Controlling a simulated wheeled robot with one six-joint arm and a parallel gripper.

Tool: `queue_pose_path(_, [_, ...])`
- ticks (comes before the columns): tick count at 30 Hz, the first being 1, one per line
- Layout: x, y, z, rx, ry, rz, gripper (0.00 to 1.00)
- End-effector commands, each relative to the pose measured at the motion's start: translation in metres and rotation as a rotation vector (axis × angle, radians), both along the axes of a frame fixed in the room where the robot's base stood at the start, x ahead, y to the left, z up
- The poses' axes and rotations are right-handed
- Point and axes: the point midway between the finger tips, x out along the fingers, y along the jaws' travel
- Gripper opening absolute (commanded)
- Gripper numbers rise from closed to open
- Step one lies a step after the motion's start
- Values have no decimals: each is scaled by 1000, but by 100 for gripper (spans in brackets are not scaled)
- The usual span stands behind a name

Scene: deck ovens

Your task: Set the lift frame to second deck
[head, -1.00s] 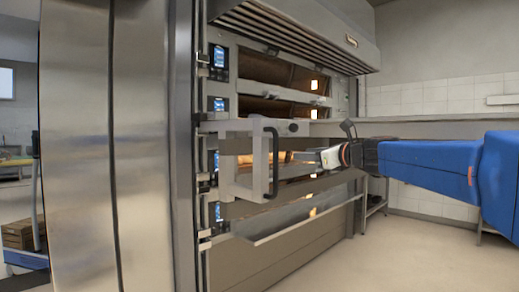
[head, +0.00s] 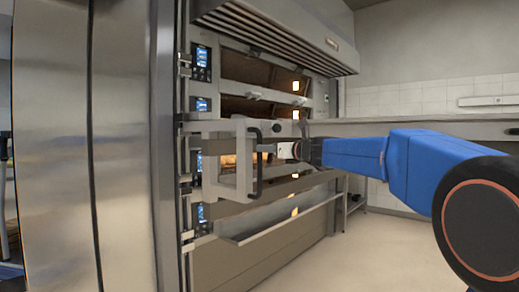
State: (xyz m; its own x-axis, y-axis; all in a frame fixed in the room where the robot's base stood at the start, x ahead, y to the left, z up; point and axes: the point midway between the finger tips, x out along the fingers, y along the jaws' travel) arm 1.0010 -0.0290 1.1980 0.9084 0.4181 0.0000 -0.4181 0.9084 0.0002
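The lift frame (head: 213,183) is a pale grey open bracket on the oven's left upright. It stands in front of the third deck from the top, its upper bar about level with the seam below the second. A black vertical bar handle (head: 256,180) is on its right side. My gripper (head: 274,151) points left, just right of the handle's upper half, and appears apart from it. Its fingers are small and pale, and their opening cannot be made out. The second deck from the top (head: 250,107) and second from the bottom (head: 228,160) glow inside.
The deck oven has several stacked decks with blue displays (head: 202,105) on the left. A long metal ledge (head: 280,222) juts out below the lift frame. A hood (head: 280,35) overhangs the top. A steel panel (head: 120,150) stands at left. Floor (head: 370,250) at right is clear.

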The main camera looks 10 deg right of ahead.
Motion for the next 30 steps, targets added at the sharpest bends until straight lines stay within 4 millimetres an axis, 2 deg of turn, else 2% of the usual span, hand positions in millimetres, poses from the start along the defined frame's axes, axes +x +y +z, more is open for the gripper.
queue_pose_path(3, [19,10,0,0,1,3,36])
queue_pose_path(10, [43,21,0,0,0,2,36])
queue_pose_path(15, [50,23,0,0,0,1,36])
queue_pose_path(23, [51,24,0,0,0,0,36])
queue_pose_path(27, [51,24,0,0,0,0,5])
queue_pose_path(28, [51,24,0,0,0,0,0])
queue_pose_path(30, [51,24,0,0,0,0,0])
